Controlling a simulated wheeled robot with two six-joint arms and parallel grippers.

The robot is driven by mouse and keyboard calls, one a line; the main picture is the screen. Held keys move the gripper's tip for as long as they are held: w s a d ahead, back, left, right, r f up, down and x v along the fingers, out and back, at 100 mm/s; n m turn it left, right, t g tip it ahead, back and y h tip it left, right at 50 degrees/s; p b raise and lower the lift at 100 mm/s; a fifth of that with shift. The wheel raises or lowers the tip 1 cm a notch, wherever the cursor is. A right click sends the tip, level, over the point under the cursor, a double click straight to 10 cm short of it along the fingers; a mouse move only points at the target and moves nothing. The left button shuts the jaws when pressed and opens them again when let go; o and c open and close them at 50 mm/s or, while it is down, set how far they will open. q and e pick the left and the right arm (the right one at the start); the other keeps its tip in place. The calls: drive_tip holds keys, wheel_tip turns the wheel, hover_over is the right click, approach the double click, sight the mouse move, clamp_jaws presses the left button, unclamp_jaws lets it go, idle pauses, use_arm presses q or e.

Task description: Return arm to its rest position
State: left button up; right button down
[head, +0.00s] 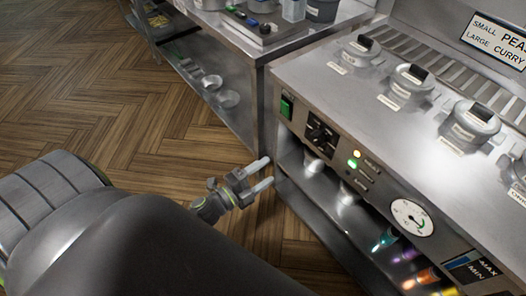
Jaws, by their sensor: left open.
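My left gripper (259,175) is in the head view, low in front of the frying range (330,92). Its two pale fingers are apart with nothing between them. It hangs beside the range's left front corner, near the open shelf below the control panel. My left arm fills the lower left of the view and hides part of the floor. My right gripper is not in view.
The range has a green switch (287,107), a dark knob (320,134) and a round gauge (411,217) on its front. Lidded pots (409,82) sit in its top. A steel table (245,45) stands behind left. Wooden floor (130,90) at left is clear.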

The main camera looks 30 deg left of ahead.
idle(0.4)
use_arm(q)
drive_tip(key=s+a+f+n+g+y, duration=0.2)
drive_tip(key=s+f+n, duration=0.15)
drive_tip(key=f, duration=0.35)
drive_tip(key=s+a+f+n+g+y, duration=0.2)
drive_tip(key=a+f+n+y, duration=0.15)
drive_tip(key=f, duration=0.45)
drive_tip(key=s+a+f+n+g+y, duration=0.1)
drive_tip(key=s+a+f+n+g, duration=0.2)
drive_tip(key=f, duration=0.4)
drive_tip(key=s+f+n+g, duration=0.3)
drive_tip(key=s+f, duration=0.2)
drive_tip(key=s, duration=0.3)
drive_tip(key=s+d+f+n+g, duration=0.1)
drive_tip(key=s+f+n+g, duration=0.2)
drive_tip(key=s, duration=0.6)
drive_tip(key=s+d+f+n+g+y, duration=0.1)
drive_tip(key=s+f+n+g, duration=0.2)
drive_tip(key=s+f, duration=0.5)
drive_tip(key=shift+s+n, duration=0.4)
drive_tip(key=shift+s, duration=0.15)
drive_tip(key=shift+f, duration=0.1)
